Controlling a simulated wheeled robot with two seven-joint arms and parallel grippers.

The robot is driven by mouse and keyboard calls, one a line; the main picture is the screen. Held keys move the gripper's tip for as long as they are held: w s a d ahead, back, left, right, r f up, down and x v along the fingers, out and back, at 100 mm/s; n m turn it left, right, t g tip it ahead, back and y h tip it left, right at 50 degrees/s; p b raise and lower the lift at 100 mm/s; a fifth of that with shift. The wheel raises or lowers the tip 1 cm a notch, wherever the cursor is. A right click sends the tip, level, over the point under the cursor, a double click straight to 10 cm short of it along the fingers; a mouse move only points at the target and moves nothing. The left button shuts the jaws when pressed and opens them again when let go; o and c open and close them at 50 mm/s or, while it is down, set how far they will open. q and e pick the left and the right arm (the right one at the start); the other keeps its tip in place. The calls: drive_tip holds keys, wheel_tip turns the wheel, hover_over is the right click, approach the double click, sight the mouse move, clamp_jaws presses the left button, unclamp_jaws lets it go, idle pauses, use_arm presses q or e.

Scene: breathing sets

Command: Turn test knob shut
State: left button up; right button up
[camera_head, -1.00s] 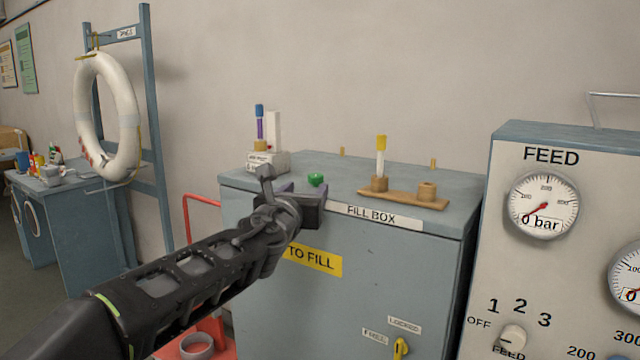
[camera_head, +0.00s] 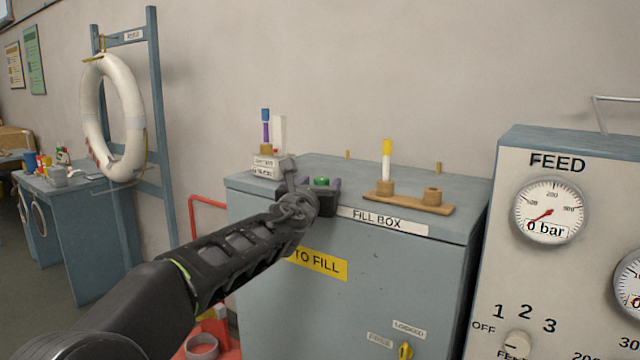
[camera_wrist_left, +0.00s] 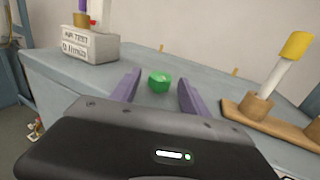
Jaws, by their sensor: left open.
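A small green knob (camera_head: 321,182) sits on top of the grey fill box (camera_head: 460,210), near its front left. It also shows in the left wrist view (camera_wrist_left: 159,81). My left gripper (camera_head: 320,184) is at the box's front edge, with the knob just beyond or between its fingertips. In the left wrist view its two purple fingers (camera_wrist_left: 158,88) are spread apart, one on each side of the knob, with gaps to both. The knob's base is partly hidden in the head view. My right gripper is not in view.
Left of the knob stands a white labelled block (camera_head: 268,166) holding a purple tube with a blue cap. To the right is a wooden rack (camera_head: 410,203) with a yellow-capped tube. A FEED gauge panel (camera_head: 570,150) stands farther right.

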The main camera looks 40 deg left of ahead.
use_arm(q)
drive_tip(key=shift+w+a, duration=0.1)
drive_tip(key=shift+w, duration=0.1)
clamp_jaws()
idle(0.5)
